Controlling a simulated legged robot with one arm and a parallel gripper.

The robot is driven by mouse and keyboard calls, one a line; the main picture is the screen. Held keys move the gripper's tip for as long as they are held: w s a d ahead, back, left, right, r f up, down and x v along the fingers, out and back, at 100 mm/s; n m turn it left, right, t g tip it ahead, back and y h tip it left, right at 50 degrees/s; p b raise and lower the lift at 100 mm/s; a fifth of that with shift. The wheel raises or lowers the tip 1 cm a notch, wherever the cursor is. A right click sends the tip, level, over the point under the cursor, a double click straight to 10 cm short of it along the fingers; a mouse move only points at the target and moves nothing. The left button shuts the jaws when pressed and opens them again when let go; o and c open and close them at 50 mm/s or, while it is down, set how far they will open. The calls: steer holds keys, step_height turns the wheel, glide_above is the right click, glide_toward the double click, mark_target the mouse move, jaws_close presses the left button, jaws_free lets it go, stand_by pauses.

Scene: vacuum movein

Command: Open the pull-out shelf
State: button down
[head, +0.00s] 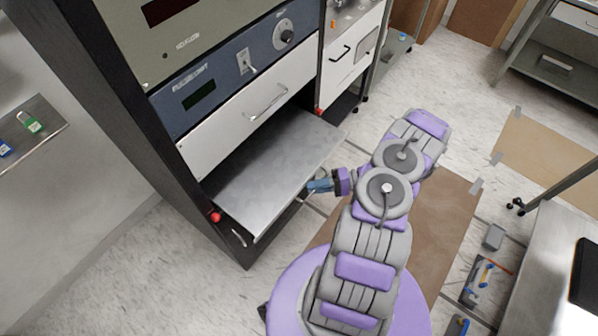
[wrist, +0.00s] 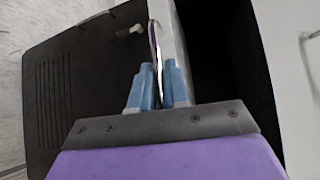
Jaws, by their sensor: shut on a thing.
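The pull-out shelf (head: 275,160) is a flat grey metal plate extending out of the dark rack, below a white drawer front. My gripper (head: 312,188), with blue fingers, is at the shelf's front edge. In the wrist view the blue fingers (wrist: 160,85) are closed on the thin shiny shelf handle (wrist: 155,42). The pale shelf edge (wrist: 172,45) runs just beside it. The grip point is partly hidden by the fingers.
The white drawer (head: 250,105) with a handle is shut above the shelf. A grey bench (head: 545,270) stands at right, with tools (head: 480,280) on the floor nearby. Brown board (head: 440,225) covers floor around me.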

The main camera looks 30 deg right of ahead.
steer(key=s+d, duration=0.2)
steer(key=s, duration=0.5)
steer(key=shift+s+d+f+p, duration=0.15)
steer(key=shift+s+d+p, duration=0.1)
steer(key=shift+s+p, duration=0.15)
steer(key=c, duration=1.3)
jaws_free()
steer(key=shift+w, duration=0.15)
